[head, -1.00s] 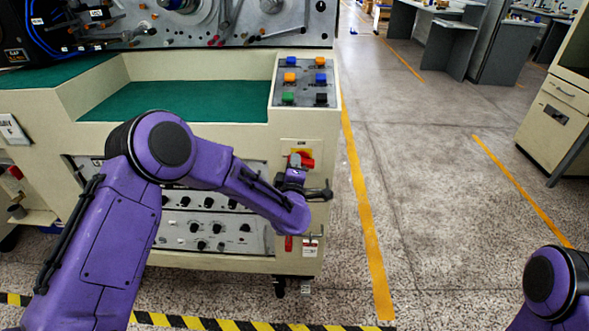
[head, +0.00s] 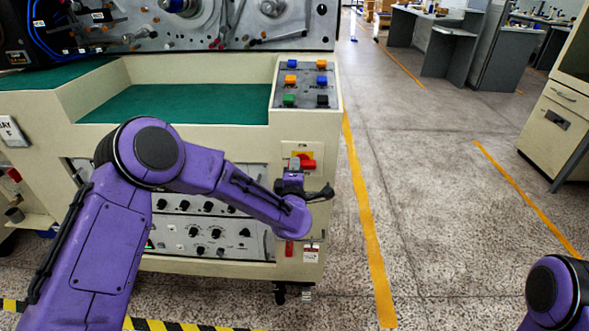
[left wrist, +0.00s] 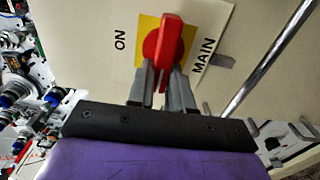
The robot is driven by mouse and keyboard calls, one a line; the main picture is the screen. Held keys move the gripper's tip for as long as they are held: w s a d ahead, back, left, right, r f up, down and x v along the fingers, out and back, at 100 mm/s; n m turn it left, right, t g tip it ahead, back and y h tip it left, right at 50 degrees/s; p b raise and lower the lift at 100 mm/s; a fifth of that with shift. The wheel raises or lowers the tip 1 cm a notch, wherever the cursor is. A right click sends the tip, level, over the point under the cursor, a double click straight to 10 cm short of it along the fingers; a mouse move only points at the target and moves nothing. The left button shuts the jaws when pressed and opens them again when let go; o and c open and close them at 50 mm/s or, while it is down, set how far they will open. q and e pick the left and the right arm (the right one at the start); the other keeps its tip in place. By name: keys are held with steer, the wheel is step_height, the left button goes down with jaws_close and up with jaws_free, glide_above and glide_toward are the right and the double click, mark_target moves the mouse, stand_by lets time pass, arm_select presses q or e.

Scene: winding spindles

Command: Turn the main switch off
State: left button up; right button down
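The main switch is a red handle (head: 308,164) on a yellow plate, low on the right front of the cream machine. In the left wrist view the red handle (left wrist: 165,42) stands upright in the picture, with "ON" to its left and "MAIN" to its right. My left gripper (head: 294,168) is right in front of the switch. In the left wrist view its two grey fingers (left wrist: 164,78) stand apart, one on each side of the handle's lower end. Narrow gaps show beside the handle; firm contact is not visible. My right gripper is out of view.
Coloured push buttons (head: 305,84) sit on a panel above the switch. A knob panel (head: 210,230) lies left of it, partly behind my left arm. A metal rod (left wrist: 268,58) passes right of the switch in the wrist view. The floor right of the machine is clear.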

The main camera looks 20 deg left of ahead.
arm_select(q)
steer(key=o, duration=0.4)
steer(key=shift+c, duration=0.2)
steer(key=v, duration=1)
steer(key=shift+s+b, duration=0.3)
steer(key=shift+b, duration=0.15)
steer(key=s+a+f+m+g+h+p, duration=0.1)
steer(key=s+f+m+g+h, duration=0.15)
steer(key=s+f+m, duration=0.45)
steer(key=s+a+f+m+g+h+p, duration=0.15)
steer(key=s+f+m+g, duration=0.25)
steer(key=f, duration=0.5)
steer(key=s+a+f+m+g+p, duration=0.1)
steer(key=s+a+f+g, duration=0.1)
steer(key=s, duration=0.6)
steer(key=s+a+f+m+g+y+p, duration=0.1)
steer(key=s+a+f+g, duration=0.2)
steer(key=s, duration=0.5)
steer(key=s+a+f+m+g+y+p, duration=0.1)
steer(key=s+a+f+g+p, duration=0.1)
steer(key=s, duration=0.6)
steer(key=shift+s+a+f+m+g, duration=0.4)
steer(key=shift+a+f, duration=0.3)
steer(key=shift+a, duration=0.4)
